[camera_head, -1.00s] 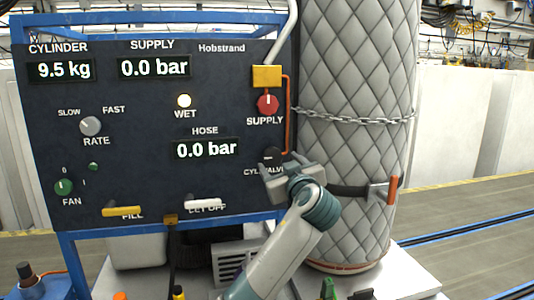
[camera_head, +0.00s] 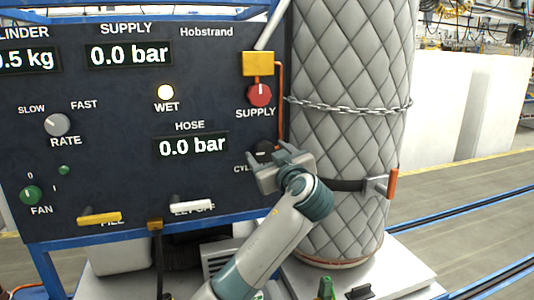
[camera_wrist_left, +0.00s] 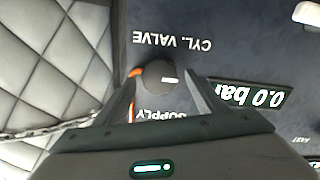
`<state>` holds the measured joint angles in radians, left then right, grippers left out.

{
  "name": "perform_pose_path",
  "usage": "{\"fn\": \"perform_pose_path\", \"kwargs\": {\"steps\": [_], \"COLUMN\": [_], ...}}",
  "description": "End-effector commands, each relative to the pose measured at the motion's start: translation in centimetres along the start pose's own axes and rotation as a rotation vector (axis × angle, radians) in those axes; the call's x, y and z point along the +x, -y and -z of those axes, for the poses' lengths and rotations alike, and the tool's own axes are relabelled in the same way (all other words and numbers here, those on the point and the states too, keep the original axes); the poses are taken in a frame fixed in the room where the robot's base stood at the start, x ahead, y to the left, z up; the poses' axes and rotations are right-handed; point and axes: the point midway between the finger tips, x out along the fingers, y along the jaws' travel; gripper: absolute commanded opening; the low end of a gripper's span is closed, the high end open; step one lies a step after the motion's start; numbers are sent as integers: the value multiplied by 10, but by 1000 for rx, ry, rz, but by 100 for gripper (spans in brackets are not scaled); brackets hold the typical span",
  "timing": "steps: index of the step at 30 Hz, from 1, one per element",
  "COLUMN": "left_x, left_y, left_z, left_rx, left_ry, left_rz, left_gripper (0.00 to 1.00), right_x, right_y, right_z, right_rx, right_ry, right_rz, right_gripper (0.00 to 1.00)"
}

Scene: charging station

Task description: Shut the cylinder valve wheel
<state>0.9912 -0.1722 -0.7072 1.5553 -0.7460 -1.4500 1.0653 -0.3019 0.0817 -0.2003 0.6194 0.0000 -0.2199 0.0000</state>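The cylinder valve wheel is a small dark round knob (camera_head: 264,148) low on the right of the dark panel, partly covered by my gripper. In the left wrist view the wheel (camera_wrist_left: 152,74) shows as a dark disc with a light mark, beside the upside-down CYL. VALVE label. My left gripper (camera_head: 267,164) is in front of the panel at the wheel. In the left wrist view its fingers (camera_wrist_left: 156,82) are apart, and the wheel appears between their tips. I cannot tell whether they touch it. My right gripper is not in view.
The red SUPPLY knob (camera_head: 260,95) sits above the wheel, with an orange pipe (camera_head: 279,105) running down beside it. A quilted grey cylinder (camera_head: 345,70) with a chain (camera_head: 350,107) and strap stands close on the right. The yellow FILL handle (camera_head: 100,218) and white LET OFF handle (camera_head: 191,204) are lower left.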

Motion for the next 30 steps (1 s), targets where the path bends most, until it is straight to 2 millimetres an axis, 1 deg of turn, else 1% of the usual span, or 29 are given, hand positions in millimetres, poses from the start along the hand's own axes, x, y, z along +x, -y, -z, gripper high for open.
{"fn": "perform_pose_path", "kwargs": {"steps": [1, 2, 3, 5, 14, 19, 23, 30], "left_x": [0, 0, 0, 0, 0, 1, 1, 1], "left_y": [0, 0, 0, 0, 0, 0, 0, -1], "left_z": [0, 0, 0, 0, 0, -1, -2, -2], "left_rx": [0, 0, 0, 0, 13, 59, 121, 300], "left_ry": [0, 0, 0, 0, 0, 1, 2, 2], "left_rz": [0, 0, 0, 0, 1, 0, -1, -1], "left_gripper": [52, 45, 35, 23, 23, 23, 23, 23], "right_x": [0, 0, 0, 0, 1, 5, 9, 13], "right_y": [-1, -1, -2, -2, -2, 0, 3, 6], "right_z": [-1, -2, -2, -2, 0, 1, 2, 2], "right_rx": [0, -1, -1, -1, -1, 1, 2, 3], "right_ry": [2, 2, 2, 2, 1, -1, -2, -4], "right_rz": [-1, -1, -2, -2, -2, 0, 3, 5], "right_gripper": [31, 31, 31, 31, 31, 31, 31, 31]}}
